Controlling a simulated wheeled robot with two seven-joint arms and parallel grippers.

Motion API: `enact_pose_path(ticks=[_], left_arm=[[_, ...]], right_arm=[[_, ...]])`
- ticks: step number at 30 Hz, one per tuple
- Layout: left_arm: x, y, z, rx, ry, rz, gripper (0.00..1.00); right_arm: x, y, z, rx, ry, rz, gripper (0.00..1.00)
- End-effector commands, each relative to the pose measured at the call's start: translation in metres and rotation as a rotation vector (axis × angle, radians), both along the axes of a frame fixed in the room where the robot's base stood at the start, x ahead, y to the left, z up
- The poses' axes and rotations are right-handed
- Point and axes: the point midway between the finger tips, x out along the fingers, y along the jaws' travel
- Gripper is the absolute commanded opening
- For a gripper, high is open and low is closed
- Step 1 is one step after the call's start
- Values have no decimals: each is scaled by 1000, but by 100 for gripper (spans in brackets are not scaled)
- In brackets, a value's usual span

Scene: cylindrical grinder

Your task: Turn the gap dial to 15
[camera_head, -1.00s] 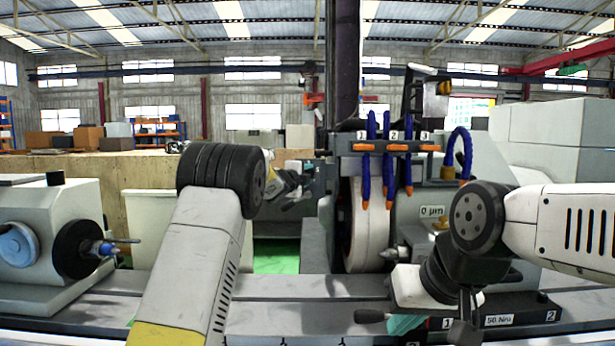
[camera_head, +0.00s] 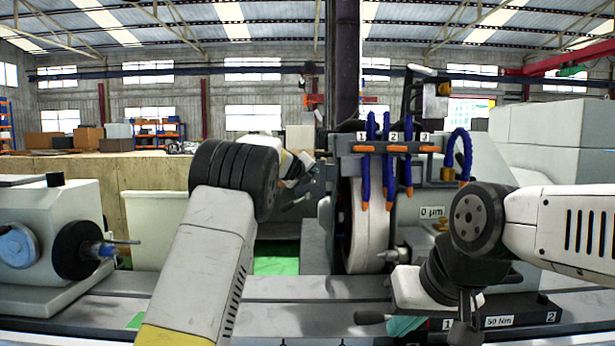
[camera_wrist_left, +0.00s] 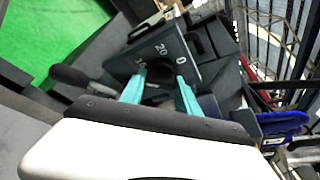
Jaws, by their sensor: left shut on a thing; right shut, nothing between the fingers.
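In the left wrist view, the gap dial (camera_wrist_left: 158,92) is a dark round knob on a dark grey panel (camera_wrist_left: 203,68). White marks "20" and "0" show on the panel, with a partly covered mark at left. The teal fingers of my left gripper (camera_wrist_left: 160,76) stand on either side of the knob, shut on it. The dial's pointer is hidden or too dark to read. In the head view, my left gripper (camera_head: 299,176) is small and partly hidden behind my black wrist. My right gripper (camera_head: 407,325) is shut and empty, low at right, with only part of its teal fingers showing.
The white grinding wheel (camera_head: 369,232) stands right of my left gripper, with blue coolant hoses (camera_head: 389,160) above it. The workhead (camera_head: 45,240) is at left. A grey table (camera_head: 300,290) runs along the front. A "0 µm" label (camera_head: 432,212) shows near the wheel.

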Motion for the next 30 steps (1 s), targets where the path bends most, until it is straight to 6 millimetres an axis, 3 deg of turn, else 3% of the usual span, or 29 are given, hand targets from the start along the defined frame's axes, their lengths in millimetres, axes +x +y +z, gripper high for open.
enact_pose_path(ticks=[18,19,21,30], left_arm=[[0,-3,-4,39,7,-6,0],[0,-3,-4,39,6,-5,44],[0,-2,-3,39,6,-6,58],[0,-1,-1,39,3,-3,59]], right_arm=[[0,0,0,0,0,0,0],[0,0,0,0,0,0,0],[0,0,0,0,0,0,0],[0,0,0,0,0,0,0]])
